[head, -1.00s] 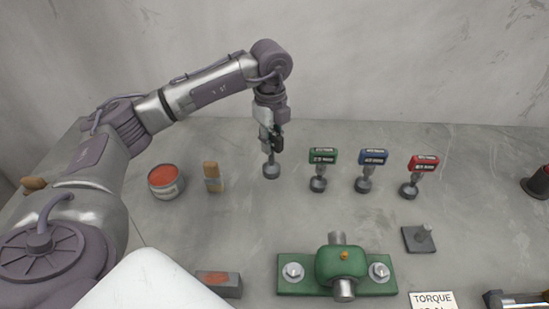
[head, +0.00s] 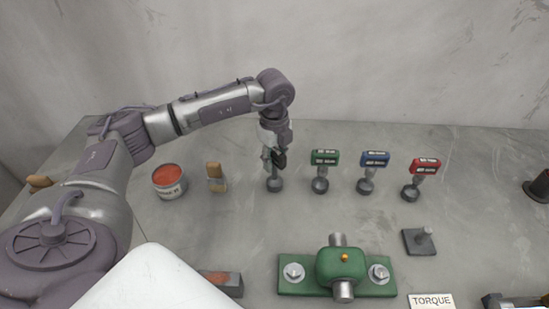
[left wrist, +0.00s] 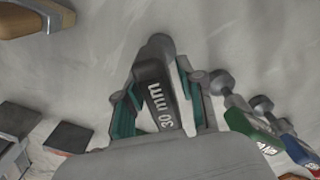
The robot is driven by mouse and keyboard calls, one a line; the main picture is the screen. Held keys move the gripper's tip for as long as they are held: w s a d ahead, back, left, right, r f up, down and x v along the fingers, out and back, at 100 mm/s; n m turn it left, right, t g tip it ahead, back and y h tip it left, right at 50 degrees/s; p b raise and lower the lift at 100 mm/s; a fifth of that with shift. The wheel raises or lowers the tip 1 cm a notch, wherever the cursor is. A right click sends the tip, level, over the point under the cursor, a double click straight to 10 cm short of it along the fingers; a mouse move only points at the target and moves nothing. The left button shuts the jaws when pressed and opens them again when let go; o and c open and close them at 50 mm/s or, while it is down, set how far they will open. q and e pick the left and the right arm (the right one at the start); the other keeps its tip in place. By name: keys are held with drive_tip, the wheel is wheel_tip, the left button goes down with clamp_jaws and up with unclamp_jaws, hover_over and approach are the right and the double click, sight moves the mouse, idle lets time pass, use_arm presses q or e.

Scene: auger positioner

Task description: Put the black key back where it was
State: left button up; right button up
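The black key (head: 275,184), marked 30 mm, is upright at the left end of the row of keys, its round foot level with theirs. I cannot tell whether the foot touches the bench. My left gripper (head: 274,158) points down over it and is shut on its black handle. In the left wrist view the handle (left wrist: 158,98) lies between the teal finger pads. The green key (head: 322,170), blue key (head: 372,170) and red key (head: 421,178) stand to the right. My right gripper is not seen.
A tin of red paste (head: 169,182) and a wooden-handled brush (head: 216,177) stand left of the black key. A green fixture (head: 343,269) with a shaft is in front. A grey plate with a peg (head: 420,241) lies to the right. The bench between is clear.

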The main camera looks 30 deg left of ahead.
use_arm(q)
drive_tip(key=shift+r, duration=0.4)
wheel_tip(320, 180, up, 11)
drive_tip(key=b, duration=0.2)
drive_tip(key=shift+f+b, duration=0.2)
drive_tip(key=shift+b, duration=0.15)
drive_tip(key=shift+r, duration=0.5)
